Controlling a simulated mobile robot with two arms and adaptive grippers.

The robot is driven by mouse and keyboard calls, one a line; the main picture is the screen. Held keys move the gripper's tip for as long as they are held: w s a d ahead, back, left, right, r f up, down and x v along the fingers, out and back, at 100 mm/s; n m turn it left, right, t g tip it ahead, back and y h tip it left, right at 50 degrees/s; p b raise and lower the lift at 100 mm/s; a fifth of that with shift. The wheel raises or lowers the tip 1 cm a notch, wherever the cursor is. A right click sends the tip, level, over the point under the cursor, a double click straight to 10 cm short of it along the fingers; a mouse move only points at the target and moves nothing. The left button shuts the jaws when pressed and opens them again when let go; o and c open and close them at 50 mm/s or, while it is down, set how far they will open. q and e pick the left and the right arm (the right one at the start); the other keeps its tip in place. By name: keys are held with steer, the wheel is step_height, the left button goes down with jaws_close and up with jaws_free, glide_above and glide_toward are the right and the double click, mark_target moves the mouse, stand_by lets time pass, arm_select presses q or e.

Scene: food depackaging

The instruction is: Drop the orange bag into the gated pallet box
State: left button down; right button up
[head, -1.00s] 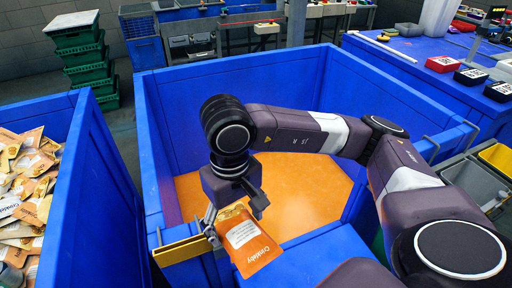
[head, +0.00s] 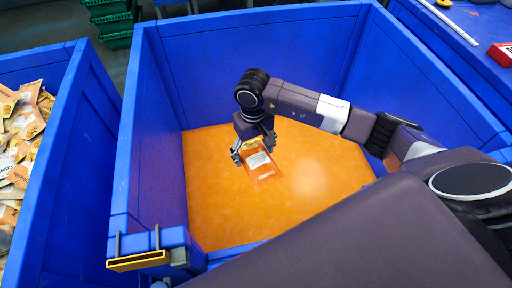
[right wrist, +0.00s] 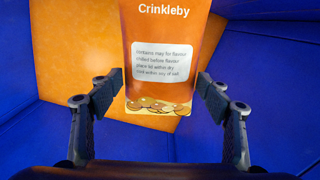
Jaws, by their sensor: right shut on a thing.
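The orange bag (head: 262,166) with a white label hangs from my right gripper (head: 252,148), over the orange floor inside the blue gated pallet box (head: 245,50). In the right wrist view the bag (right wrist: 162,85) reads "Crinkleby", and its near end lies between the two fingers of my right gripper (right wrist: 160,98). My right gripper is shut on the bag. The bag's height above the box floor is hard to judge. My left gripper is not in view.
Another blue box (head: 62,130) at the left holds many snack bags (head: 20,130). A yellow-edged gate part (head: 138,261) shows at the near left corner. Green crates (head: 112,22) stand behind. The box's orange floor (head: 225,215) is bare around the bag.

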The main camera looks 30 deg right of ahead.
steer(key=shift+d+f, duration=0.2)
steer(key=shift+f, duration=0.25)
steer(key=shift+d+f, duration=0.1)
steer(key=shift+f, duration=0.2)
step_height(320, 180, down, 3)
steer(key=shift+f+b, duration=0.1)
steer(key=shift+b, duration=0.85)
steer(key=shift+w+f+b, duration=0.1)
steer(key=shift+f+b, duration=0.2)
steer(key=shift+f, duration=0.45)
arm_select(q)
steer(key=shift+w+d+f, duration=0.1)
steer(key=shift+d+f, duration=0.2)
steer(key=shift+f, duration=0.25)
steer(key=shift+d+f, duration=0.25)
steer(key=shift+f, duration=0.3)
arm_select(e)
steer(key=o, duration=1.3)
steer(key=shift+d, duration=0.1)
steer(key=shift+o, duration=0.2)
